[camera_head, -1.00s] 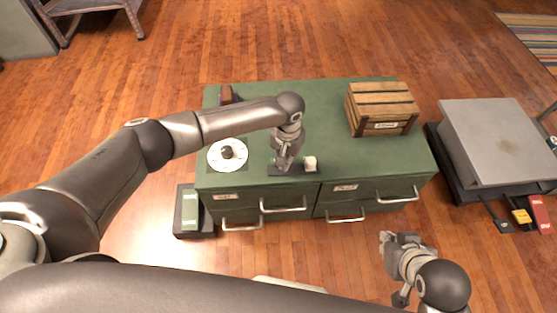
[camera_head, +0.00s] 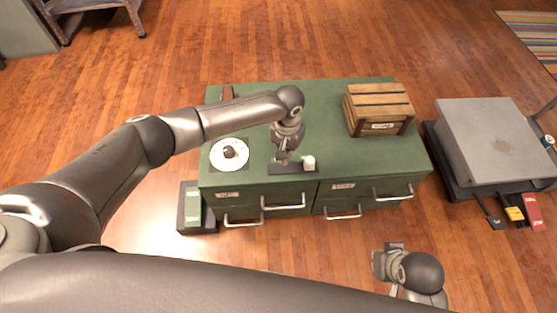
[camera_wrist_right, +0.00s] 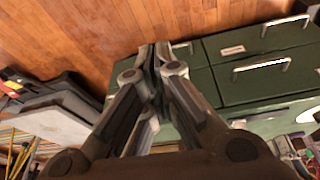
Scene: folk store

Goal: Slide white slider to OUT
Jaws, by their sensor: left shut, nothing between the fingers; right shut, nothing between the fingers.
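The white slider (camera_head: 309,163) is a small pale knob at the right end of a dark track (camera_head: 285,169) on the front part of the green cabinet top. My left gripper (camera_head: 283,160) is shut and empty, pointing down over the track, a little to the left of the knob. I cannot tell whether it touches the track. No OUT marking can be read. My right gripper (camera_head: 378,262) is in front of the cabinet, low and away from the slider. It is shut and empty in the right wrist view (camera_wrist_right: 154,50).
The green cabinet (camera_head: 330,105) has several drawers with metal handles. A white dial (camera_head: 229,154) is left of the track. A wooden crate (camera_head: 379,109) stands at the right back. A grey-topped platform (camera_head: 495,140) stands right of the cabinet. The cabinet's middle top is clear.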

